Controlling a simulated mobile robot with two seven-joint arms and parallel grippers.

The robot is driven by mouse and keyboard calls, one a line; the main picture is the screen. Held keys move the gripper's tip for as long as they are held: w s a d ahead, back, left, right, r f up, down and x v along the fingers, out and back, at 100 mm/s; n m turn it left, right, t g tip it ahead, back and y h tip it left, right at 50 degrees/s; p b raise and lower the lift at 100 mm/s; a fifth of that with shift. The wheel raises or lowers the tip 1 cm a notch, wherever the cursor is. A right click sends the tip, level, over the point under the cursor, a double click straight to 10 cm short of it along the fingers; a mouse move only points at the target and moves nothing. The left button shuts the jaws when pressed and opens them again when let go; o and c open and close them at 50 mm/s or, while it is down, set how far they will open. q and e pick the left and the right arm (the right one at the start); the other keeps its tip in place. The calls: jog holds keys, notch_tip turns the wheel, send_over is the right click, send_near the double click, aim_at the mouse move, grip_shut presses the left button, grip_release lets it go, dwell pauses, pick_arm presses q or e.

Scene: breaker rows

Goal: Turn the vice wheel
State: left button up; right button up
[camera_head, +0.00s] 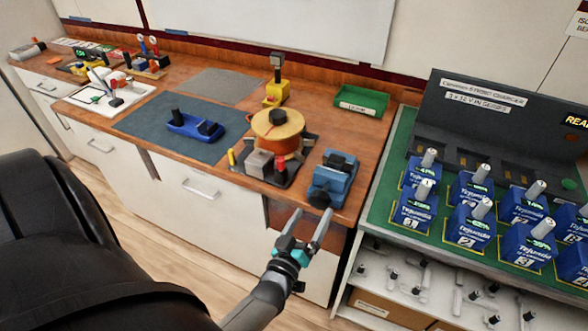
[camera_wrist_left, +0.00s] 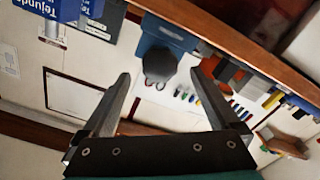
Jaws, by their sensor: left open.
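The blue vice (camera_head: 335,172) sits at the right front corner of the wooden workbench. Its dark round wheel (camera_head: 320,200) faces the front edge. My left gripper (camera_head: 313,211) is open and empty, just in front of the wheel, with its fingers pointing at it. In the left wrist view the wheel (camera_wrist_left: 160,63) appears ahead, between the open fingertips (camera_wrist_left: 160,73), with the blue vice body (camera_wrist_left: 165,32) behind it. I cannot tell whether a finger touches the wheel. My right gripper is not in view.
A winding device with an orange-yellow drum (camera_head: 278,125) stands left of the vice. A green tray (camera_head: 361,100) lies behind it. At the right, a green-topped rack (camera_head: 385,205) holds several blue battery units (camera_head: 415,206). A dark mat (camera_head: 150,118) lies further left. Floor space is free before the bench.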

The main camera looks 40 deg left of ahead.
pick_arm(q)
jog(key=v, duration=1)
jog(key=shift+s, duration=0.15)
jog(key=shift+c, duration=0.4)
